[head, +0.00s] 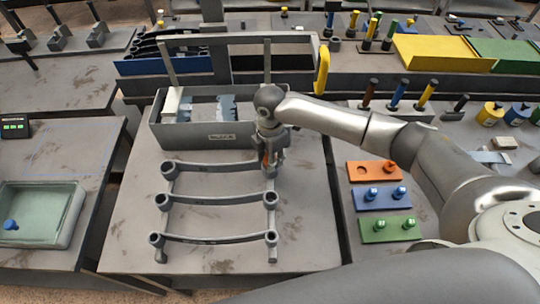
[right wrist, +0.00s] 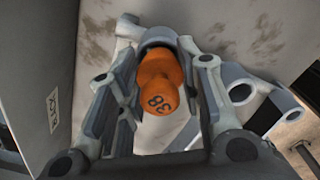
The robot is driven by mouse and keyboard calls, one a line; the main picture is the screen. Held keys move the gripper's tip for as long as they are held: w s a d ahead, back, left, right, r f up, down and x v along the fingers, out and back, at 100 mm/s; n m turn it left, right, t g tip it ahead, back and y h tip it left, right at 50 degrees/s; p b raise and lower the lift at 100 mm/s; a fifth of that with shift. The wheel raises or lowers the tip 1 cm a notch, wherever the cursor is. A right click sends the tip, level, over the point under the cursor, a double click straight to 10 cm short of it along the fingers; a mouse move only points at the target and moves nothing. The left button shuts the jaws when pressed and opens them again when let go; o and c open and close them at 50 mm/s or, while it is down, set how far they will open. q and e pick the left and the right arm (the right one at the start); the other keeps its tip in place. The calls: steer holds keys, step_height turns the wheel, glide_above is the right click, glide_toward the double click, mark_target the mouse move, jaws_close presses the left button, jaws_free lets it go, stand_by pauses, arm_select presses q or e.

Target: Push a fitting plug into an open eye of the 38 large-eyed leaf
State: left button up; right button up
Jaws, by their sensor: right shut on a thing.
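My right gripper (head: 272,160) is over the right end of the farthest of three grey leaves (head: 220,169). It is shut on an orange plug (right wrist: 158,82) marked 38, seen in the right wrist view between the fingers (right wrist: 165,95). The plug's far end is at a grey eye (right wrist: 158,36); I cannot tell how deep it sits. In the head view the arm and gripper mostly hide plug and eye. The middle leaf (head: 220,199) and nearest leaf (head: 205,239) have open-looking eyes. Leaf markings are too small to read. My left gripper is not in view.
An orange plate (head: 362,172) with one plug, a blue plate (head: 370,205) and a green plate (head: 388,236) lie right of the leaves. A grey bin (head: 200,140) stands behind them. A green tray (head: 70,215) is at left.

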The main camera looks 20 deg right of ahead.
steer(key=shift+f, duration=0.5)
steer(key=o, duration=1)
steer(key=shift+c, duration=0.2)
steer(key=o, duration=0.5)
steer(key=shift+r, duration=0.1)
step_height(320, 180, up, 3)
steer(key=shift+f+p, duration=0.15)
steer(key=shift+p, duration=1.05)
steer(key=shift+r, duration=2.15)
